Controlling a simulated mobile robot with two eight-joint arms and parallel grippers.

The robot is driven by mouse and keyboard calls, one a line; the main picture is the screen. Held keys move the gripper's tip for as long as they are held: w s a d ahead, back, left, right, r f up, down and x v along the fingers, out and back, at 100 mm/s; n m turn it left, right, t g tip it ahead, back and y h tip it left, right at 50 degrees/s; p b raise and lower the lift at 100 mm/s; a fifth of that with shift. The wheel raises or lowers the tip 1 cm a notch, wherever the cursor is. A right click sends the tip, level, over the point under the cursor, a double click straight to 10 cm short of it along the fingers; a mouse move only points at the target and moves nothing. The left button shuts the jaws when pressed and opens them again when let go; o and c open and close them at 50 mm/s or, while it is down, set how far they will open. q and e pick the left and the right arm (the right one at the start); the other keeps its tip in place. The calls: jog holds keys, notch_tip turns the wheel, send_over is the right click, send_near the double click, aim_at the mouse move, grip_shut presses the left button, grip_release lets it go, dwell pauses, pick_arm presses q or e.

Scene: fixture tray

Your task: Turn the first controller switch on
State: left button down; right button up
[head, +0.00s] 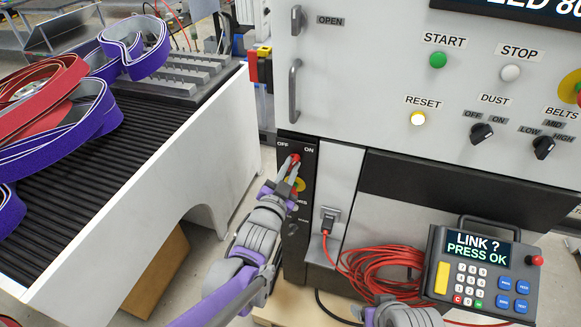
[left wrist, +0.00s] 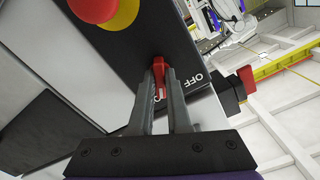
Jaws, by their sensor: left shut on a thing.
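The controller panel (head: 299,222) is a narrow black strip with OFF and ON labels at its top. Its red switch (left wrist: 158,72) sits just below these labels, and its red tip also shows in the head view (head: 296,157). My left gripper (head: 291,172) is at the switch, its two grey fingers (left wrist: 164,90) shut on the red handle from both sides. The fingers partly cover the handle and the labels, so I cannot tell its exact setting. Part of my right arm shows at the bottom edge; its fingers cannot be made out.
A red and yellow stop button (left wrist: 106,10) sits close to the switch. A coiled red cable (head: 380,270) and a keypad pendant (head: 482,270) reading "LINK ? PRESS OK" are at the lower right. A conveyor (head: 95,170) with purple and red belts stands left.

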pick_arm(q)
jog(key=shift+m, duration=0.4)
jog(key=c, duration=0.9)
grip_release()
jog(key=shift+o, duration=0.2)
jog(key=shift+s, duration=0.1)
jog(key=v, duration=1)
jog(key=shift+s+a, duration=0.15)
jog(key=shift+s, duration=0.2)
